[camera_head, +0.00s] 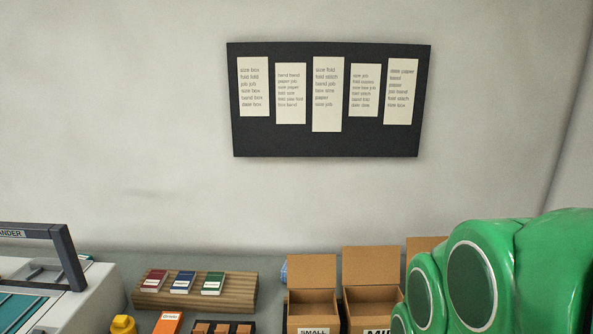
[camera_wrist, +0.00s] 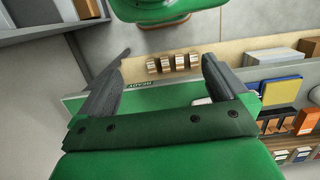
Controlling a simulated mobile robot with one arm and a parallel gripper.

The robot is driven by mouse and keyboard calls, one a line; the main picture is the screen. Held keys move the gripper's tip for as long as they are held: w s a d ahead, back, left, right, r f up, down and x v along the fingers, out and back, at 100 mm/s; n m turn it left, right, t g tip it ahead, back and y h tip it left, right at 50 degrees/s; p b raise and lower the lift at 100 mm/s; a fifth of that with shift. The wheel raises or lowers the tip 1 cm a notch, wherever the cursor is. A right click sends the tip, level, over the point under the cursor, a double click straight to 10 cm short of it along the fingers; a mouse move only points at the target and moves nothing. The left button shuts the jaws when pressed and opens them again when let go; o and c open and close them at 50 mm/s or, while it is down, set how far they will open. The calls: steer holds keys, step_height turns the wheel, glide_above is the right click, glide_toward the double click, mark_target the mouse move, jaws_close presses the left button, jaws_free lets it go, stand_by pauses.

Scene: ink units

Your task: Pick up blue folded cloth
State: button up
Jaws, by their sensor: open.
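No thing in view can be clearly made out as a blue folded cloth. In the head view a small bluish patch (camera_head: 284,272) shows at the left edge of a cardboard box, mostly hidden by it; I cannot tell what it is. In the head view my green arm fills the lower right and the gripper is hidden.
A wooden rack (camera_head: 194,294) holds red, blue and green booklets. Open cardboard boxes (camera_head: 312,272) stand right of it. A grey machine (camera_head: 92,296) is at the left, with an orange box (camera_head: 168,322) nearby. A black notice board (camera_head: 328,147) hangs on the wall.

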steer(key=shift+c, duration=1.1)
